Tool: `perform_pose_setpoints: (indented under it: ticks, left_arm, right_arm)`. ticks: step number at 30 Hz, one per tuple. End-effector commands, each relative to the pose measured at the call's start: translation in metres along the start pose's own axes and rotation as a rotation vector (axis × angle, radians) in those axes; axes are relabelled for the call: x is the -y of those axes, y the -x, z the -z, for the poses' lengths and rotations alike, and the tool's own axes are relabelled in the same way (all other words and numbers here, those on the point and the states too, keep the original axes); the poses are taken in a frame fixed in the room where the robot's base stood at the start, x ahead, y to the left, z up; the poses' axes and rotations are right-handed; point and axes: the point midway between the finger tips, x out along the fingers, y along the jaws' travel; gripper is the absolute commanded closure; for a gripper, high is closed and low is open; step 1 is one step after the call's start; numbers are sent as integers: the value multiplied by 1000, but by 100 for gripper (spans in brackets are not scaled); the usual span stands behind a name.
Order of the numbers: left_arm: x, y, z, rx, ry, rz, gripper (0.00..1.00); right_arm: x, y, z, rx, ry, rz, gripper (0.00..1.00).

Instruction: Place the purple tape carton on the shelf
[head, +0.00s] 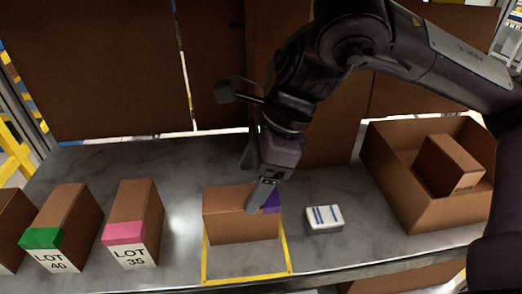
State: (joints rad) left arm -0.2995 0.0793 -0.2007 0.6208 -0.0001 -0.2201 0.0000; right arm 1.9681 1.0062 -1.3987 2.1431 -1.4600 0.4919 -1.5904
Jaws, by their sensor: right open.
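The brown carton with purple tape (235,222) is on the grey shelf surface (185,215), at the back part of a yellow-outlined area. Its purple tape shows at its right end, partly covered by my gripper. My right gripper (256,178) comes in from the upper right and is open at the carton's right end. One finger is in front of the carton's upper right part; the other is farther back. I cannot tell whether either finger touches it. My left gripper is not in view.
A small white box with blue stripes (324,218) lies just right of the carton. An open cardboard box (425,212) holding a carton (445,165) stands at right. A pink-taped carton (133,220) and a green-taped carton (62,225) stand at left. Large brown panels (90,70) stand behind.

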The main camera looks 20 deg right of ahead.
Motion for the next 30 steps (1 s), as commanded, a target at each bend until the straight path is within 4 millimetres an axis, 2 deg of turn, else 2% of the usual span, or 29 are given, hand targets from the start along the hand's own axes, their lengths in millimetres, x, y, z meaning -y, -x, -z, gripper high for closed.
perform_pose_setpoints:
  ticks: [1, 3, 9, 26, 30]
  left_arm:
    - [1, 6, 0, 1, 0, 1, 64]
    - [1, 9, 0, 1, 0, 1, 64]
    - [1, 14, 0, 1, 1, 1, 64]
    - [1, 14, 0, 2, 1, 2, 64]
    - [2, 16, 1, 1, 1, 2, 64]
  right_arm:
    - [1, 13, -1, 2, -1, 6, 24]
    - [1, 23, -1, 1, -1, 4, 24]
    - [0, 40, 0, 1, 0, 1, 24]
    - [0, 42, 0, 0, 0, -1, 24]
    - [0, 32, -10, 10, 28, -11, 24]
